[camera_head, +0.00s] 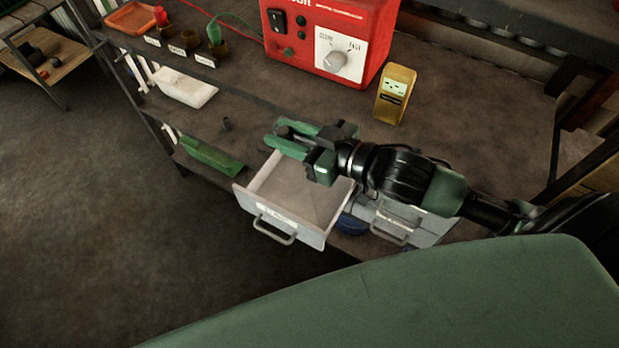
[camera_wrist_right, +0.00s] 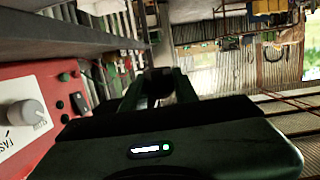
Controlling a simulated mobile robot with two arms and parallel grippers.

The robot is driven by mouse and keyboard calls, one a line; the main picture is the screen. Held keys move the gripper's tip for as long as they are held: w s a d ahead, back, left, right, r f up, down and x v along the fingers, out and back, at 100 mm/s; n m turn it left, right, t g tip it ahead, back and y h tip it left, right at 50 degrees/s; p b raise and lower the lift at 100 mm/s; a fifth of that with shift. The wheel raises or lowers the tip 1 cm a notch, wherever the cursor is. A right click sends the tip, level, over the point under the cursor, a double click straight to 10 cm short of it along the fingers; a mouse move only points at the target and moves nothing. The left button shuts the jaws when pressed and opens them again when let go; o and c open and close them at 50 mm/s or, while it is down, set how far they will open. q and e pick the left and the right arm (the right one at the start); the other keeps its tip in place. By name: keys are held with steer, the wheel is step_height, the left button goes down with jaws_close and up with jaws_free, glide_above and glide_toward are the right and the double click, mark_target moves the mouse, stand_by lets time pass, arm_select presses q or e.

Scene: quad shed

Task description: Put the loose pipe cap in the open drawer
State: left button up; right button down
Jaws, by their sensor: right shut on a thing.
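The open drawer (camera_head: 308,233) is pale grey with a front handle, and it sticks out below the bench's front edge. The part of its inside that I can see is empty. My right gripper (camera_head: 287,138) is over the drawer's back part, its green fingers pointing left. It is shut on a small dark thing (camera_head: 282,131), which seems to be the pipe cap. In the right wrist view the dark thing (camera_wrist_right: 160,77) shows between the fingers, partly hidden. My arm covers the drawer's back right part. My left gripper is not in view.
A second drawer unit (camera_head: 440,226) stands right of the open one, with a blue round thing (camera_head: 352,224) between. On the bench are a red controller box (camera_head: 322,38) and a yellow meter (camera_head: 395,94).

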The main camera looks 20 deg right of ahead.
steer(key=shift+d+f, duration=0.25)
steer(key=shift+f, duration=0.25)
steer(key=b, duration=0.1)
glide_above(295, 205)
step_height(295, 205, down, 16)
steer(key=r, duration=0.1)
steer(key=shift+y, duration=0.3)
steer(key=shift+f+b, duration=0.3)
steer(key=shift+f, duration=1.85)
steer(key=shift+f, duration=0.1)
steer(key=shift+f+b, duration=0.35)
steer(key=shift+f, duration=0.15)
steer(key=c, duration=1.1)
jaws_free()
